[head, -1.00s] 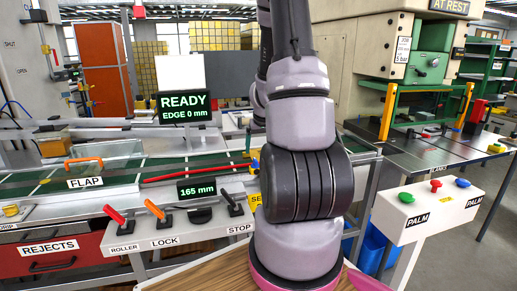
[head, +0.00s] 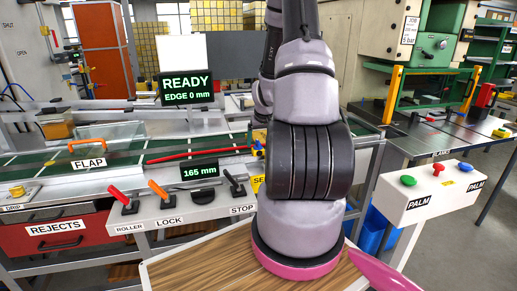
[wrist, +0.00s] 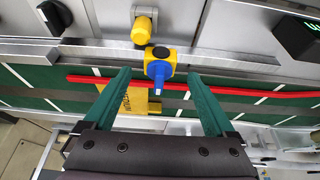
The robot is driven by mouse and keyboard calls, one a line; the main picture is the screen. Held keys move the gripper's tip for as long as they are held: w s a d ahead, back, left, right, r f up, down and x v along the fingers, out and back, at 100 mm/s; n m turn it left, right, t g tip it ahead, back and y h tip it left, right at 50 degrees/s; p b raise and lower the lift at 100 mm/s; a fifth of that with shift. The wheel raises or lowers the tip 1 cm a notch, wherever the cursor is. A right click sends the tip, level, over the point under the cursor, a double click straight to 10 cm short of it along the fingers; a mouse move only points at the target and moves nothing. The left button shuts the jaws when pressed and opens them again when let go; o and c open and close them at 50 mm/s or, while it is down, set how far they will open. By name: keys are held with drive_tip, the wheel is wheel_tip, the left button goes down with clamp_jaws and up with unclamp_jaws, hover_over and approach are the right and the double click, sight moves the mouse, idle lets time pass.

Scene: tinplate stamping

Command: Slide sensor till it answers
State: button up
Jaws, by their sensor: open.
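The sensor (wrist: 158,68), a yellow block with a blue nose, sits at the metal rail in the wrist view, over the green belt. In the head view a small yellow and blue part of it (head: 257,143) shows at my arm's left edge; the rest is hidden. My gripper (wrist: 160,76) has two green fingers, open, one on each side of the blue nose, with gaps between. A dark display (head: 187,87) reads "READY EDGE 0 mm". A smaller display (head: 199,172) reads "165 mm".
A red bar (wrist: 245,90) runs along the belt (wrist: 60,85) past the sensor. ROLLER, LOCK and STOP levers stand on a console (head: 180,208) left of my arm.

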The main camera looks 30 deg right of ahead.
sight(258, 150)
drive_tip(key=shift+x, duration=2.25)
clamp_jaws()
